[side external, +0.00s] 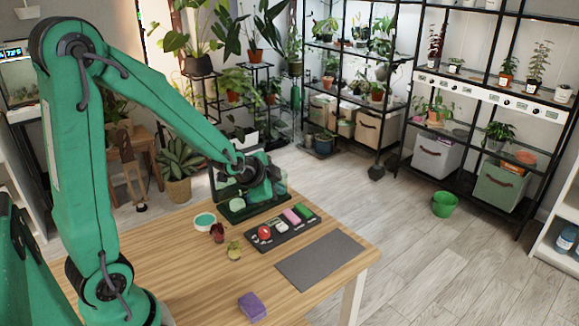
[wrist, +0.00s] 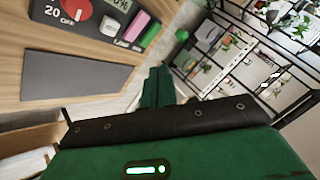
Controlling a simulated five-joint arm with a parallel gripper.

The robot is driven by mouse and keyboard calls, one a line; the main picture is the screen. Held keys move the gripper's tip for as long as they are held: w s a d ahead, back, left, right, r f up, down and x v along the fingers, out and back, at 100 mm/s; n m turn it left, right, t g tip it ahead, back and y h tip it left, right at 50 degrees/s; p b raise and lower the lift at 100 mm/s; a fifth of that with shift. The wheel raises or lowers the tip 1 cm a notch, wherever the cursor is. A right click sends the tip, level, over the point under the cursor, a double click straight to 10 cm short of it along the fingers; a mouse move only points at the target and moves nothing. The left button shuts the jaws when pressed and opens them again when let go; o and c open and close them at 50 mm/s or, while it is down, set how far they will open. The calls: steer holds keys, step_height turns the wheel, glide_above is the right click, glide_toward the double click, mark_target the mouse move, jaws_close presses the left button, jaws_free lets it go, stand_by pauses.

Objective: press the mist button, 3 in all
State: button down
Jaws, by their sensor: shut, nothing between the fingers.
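A dark control panel (side external: 283,238) lies on the wooden table. It carries a red dial (side external: 264,232), a small display, a pink button (side external: 291,216) and a green button (side external: 303,210). In the wrist view the dial (wrist: 76,14) reads 20 and OFF, and the pink button (wrist: 133,27) and green button (wrist: 150,34) show at the top. The labels by the buttons are too small to read, so I cannot tell which one is mist. My gripper (wrist: 159,86) is shut and empty, apart from the panel. In the side view its fingertips are hard to make out near the glass case.
A glass case (side external: 278,183) stands behind the panel. A teal-topped dish (side external: 205,221), a dark red item (side external: 217,233) and a yellowish item (side external: 234,250) stand left of it. A grey mat (side external: 320,260) and a purple block (side external: 252,306) lie nearer the front.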

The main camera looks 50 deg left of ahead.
mark_target(279, 227)
steer(key=shift+f, duration=4.35)
steer(key=shift+d+f, duration=0.1)
steer(key=shift+f, duration=0.85)
steer(key=shift+r, duration=0.95)
steer(key=shift+r, duration=0.1)
steer(key=shift+r, duration=2.4)
